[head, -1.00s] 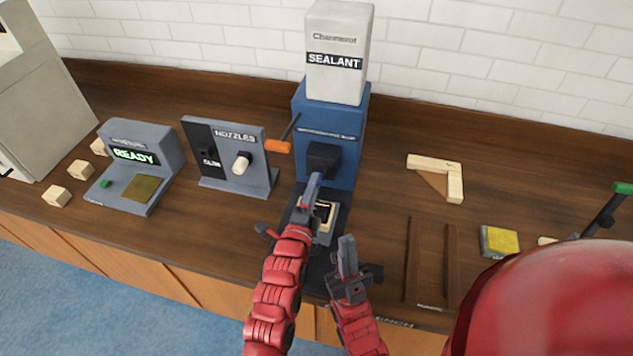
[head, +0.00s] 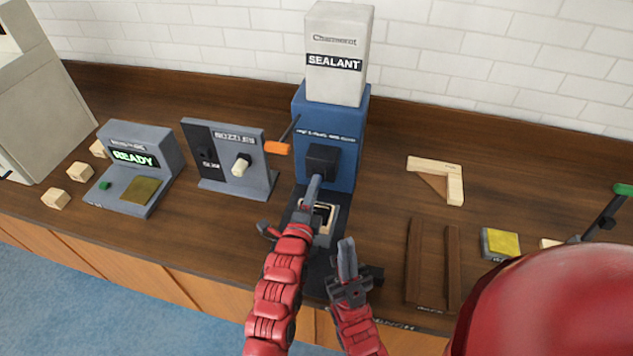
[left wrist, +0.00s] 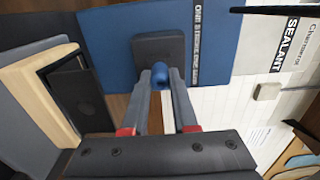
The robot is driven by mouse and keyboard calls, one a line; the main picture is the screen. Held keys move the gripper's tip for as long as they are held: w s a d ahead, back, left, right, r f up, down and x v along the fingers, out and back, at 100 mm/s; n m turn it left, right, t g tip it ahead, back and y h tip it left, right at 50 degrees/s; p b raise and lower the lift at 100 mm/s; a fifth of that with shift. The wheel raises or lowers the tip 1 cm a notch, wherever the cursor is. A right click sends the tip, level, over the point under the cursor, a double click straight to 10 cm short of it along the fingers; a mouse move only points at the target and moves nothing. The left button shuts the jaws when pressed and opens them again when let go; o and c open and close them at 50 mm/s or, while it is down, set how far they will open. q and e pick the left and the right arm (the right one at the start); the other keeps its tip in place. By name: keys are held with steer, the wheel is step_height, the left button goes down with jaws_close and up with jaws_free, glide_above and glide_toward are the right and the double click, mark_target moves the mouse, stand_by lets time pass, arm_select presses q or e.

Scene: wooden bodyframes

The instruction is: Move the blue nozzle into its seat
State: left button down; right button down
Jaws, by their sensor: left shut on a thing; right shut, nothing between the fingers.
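The blue nozzle (left wrist: 160,76) is between the fingertips of my left gripper (left wrist: 164,86) in the left wrist view, with its rounded end showing. The left gripper is shut on it. The black head block (left wrist: 152,48) of the blue sealant dispenser is right by the nozzle; whether they touch I cannot tell. In the head view my left gripper (head: 315,184) is just below the front of the black block (head: 322,160) and hides the nozzle. The seat itself is not clearly visible. My right gripper (head: 347,258) is shut and empty, lower and to the right.
A light wooden frame piece (head: 325,214) sits in the fixture below the dispenser. The lever with an orange handle (head: 277,148) sticks out left of the dispenser. The nozzle rack (head: 225,172) with a white nozzle (head: 241,165) stands further left. The counter right of the dispenser has free room.

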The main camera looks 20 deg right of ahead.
arm_select(q)
steer(key=shift+v, duration=0.85)
stand_by(0.3)
steer(key=shift+v, duration=1)
steer(key=shift+f, duration=0.1)
